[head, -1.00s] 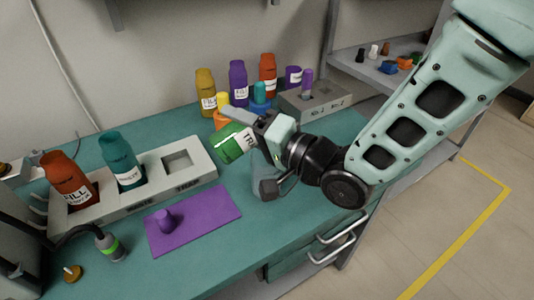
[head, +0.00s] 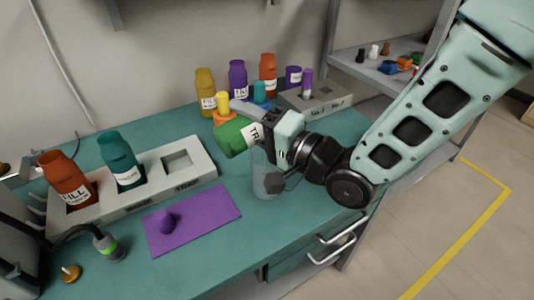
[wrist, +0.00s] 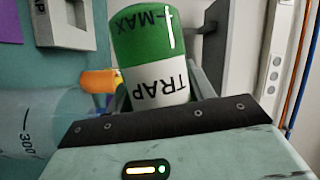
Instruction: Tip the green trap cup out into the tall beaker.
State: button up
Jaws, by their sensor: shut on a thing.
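My gripper (head: 262,120) is shut on the green trap cup (head: 232,140), which has a white TRAP label. The cup lies tipped far over, its green end toward the left in the head view. In the wrist view the cup (wrist: 152,50) sits between the fingers with its lettering upside down. In the wrist view the beaker (wrist: 40,125) shows at the left with a 300 mark. I cannot see the cup's contents or any flow.
A grey rack (head: 205,165) at left holds an orange bottle (head: 68,178) and a teal bottle (head: 121,160); its right socket is empty. A purple mat (head: 205,222) bears a purple piece (head: 163,222). Several bottles and a grey block (head: 318,100) stand at the back.

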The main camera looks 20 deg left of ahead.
jog(key=shift+w+d+r+m+t+y+b, duration=0.1)
jog(key=shift+w+d+m+t+y+b, duration=0.2)
jog(key=shift+m, duration=0.7)
jog(key=shift+w+d+r+m+t+y+b, duration=0.15)
jog(key=shift+m+t+b, duration=0.25)
jog(key=shift+m, duration=0.6)
jog(key=shift+w+d+r+m+t+y+b, duration=0.1)
jog(key=shift+w+m+t+y+b, duration=0.25)
jog(key=shift+m, duration=0.65)
dwell(1.3)
jog(key=shift+d+r+m+t+p, duration=0.2)
jog(key=shift+r+m+t+p, duration=0.45)
jog(key=shift+m, duration=0.55)
jog(key=shift+w+d+m+t+b, duration=0.2)
jog(key=shift+m+t+b, duration=0.2)
jog(key=shift+m, duration=0.55)
jog(key=shift+w+d+m+t+b, duration=0.1)
jog(key=shift+w+m+t+b, duration=0.15)
jog(key=shift+m+t, duration=0.5)
dwell(0.8)
